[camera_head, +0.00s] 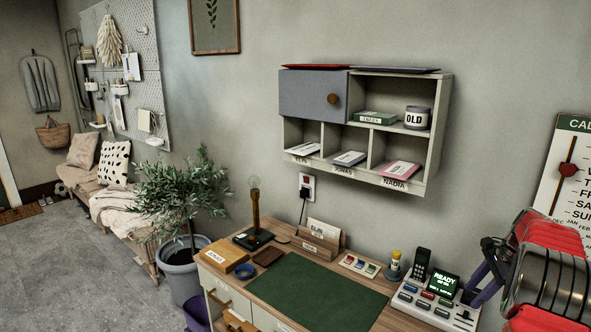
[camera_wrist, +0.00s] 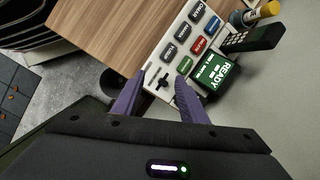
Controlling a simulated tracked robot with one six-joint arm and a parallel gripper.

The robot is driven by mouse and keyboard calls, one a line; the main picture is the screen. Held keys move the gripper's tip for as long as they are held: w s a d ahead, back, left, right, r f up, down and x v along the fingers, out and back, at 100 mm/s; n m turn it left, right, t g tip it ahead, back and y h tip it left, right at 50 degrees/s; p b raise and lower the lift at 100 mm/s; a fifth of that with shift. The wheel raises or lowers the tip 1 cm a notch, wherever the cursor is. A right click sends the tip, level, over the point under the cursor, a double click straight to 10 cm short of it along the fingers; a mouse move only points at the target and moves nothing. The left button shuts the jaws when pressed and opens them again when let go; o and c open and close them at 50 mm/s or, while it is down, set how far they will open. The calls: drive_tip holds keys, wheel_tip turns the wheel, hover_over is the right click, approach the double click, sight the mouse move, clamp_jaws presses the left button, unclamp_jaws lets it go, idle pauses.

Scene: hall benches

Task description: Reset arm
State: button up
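My gripper (camera_wrist: 161,79) shows in the wrist view with its two purple fingers apart and nothing between them. They point at the control panel (camera_wrist: 171,65) with its coloured buttons. In the head view my gripper (camera_head: 478,284) is at the right, above the right end of the desk, beside the panel (camera_head: 437,310). Part of my arm, red and grey, fills the right edge of that view. The panel's small green screen (camera_head: 441,283) reads READY; it also shows in the wrist view (camera_wrist: 215,73). I cannot tell the exact height of the fingers above the panel.
The desk (camera_head: 379,290) holds a green mat (camera_head: 303,296), a lamp (camera_head: 256,214), a letter holder (camera_head: 318,240) and a black handset (camera_head: 421,263). A wall shelf (camera_head: 437,120) hangs above. A potted plant (camera_head: 184,205) stands left of the desk. The mat is clear.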

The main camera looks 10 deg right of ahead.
drive_tip(key=s+a+r+n+t, duration=0.1)
drive_tip(key=s+a+r+n, duration=0.3)
drive_tip(key=a, duration=1.2)
drive_tip(key=s+a+r+n+t+h, duration=0.1)
drive_tip(key=s+a+r+n, duration=0.4)
drive_tip(key=a, duration=1.2)
drive_tip(key=s+a+r+n+h, duration=0.1)
drive_tip(key=s+a+r+n, duration=0.3)
drive_tip(key=s+a+n, duration=0.7)
drive_tip(key=a+n, duration=0.2)
drive_tip(key=a, duration=0.3)
drive_tip(key=shift+s+a+r+n+t, duration=0.15)
drive_tip(key=shift+a+r+n+t, duration=0.15)
drive_tip(key=shift+a+t, duration=0.1)
